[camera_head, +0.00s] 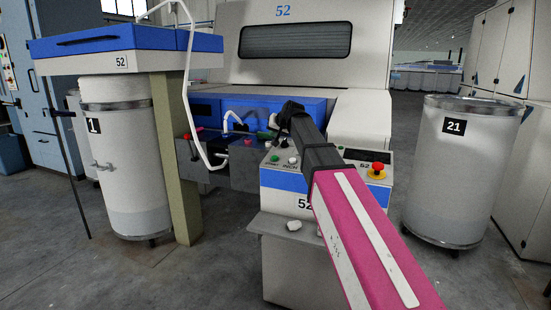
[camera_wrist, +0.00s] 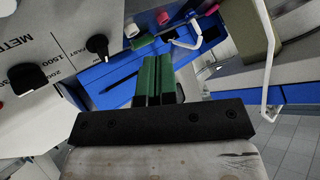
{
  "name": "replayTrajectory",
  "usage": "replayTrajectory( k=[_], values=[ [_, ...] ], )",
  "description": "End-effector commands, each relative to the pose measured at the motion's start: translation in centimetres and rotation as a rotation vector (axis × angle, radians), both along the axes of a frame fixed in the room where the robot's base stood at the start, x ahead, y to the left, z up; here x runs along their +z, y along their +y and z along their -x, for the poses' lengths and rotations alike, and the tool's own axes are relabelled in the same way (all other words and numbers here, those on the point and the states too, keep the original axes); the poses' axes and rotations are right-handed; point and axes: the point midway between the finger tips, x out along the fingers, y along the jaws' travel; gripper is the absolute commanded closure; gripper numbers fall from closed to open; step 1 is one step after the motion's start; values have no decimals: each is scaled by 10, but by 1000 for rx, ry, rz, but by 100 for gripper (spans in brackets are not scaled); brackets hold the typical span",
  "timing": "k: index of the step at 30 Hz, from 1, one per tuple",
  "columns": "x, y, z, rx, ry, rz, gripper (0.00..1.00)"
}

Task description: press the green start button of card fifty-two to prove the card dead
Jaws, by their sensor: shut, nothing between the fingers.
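Card fifty-two (camera_head: 318,75) stands in the middle of the head view, with "52" on its upper front. Its control panel (camera_head: 345,163) is at the front, partly hidden by my arm. A small green button (camera_head: 274,158) sits at the panel's left, beside a white button (camera_head: 292,161). My gripper (camera_wrist: 157,60) is shut and empty, its green fingers together in the wrist view. In the head view it is above and behind the panel's left part, apart from the green button.
A red emergency stop (camera_head: 377,168) is at the panel's right. A white can marked 21 (camera_head: 455,165) stands right, and a can marked 1 (camera_head: 125,170) left. A curved white pipe (camera_head: 188,95) is left of the panel. Black knobs (camera_wrist: 97,44) show in the wrist view.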

Motion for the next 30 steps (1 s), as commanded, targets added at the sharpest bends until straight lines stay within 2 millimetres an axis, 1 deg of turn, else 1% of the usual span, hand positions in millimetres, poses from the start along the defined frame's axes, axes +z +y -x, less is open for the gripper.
replayTrajectory(
  k=[5, 8, 11, 24, 30],
  values=[
    [-1, 0, 0, -1, 0, 1, 100],
    [-6, -1, -1, 0, 1, 1, 100],
    [-14, -1, -3, -1, 1, 0, 100],
    [-66, -6, -16, -1, 1, 0, 100],
    [-81, -8, -20, -1, 0, 1, 100]
  ],
)
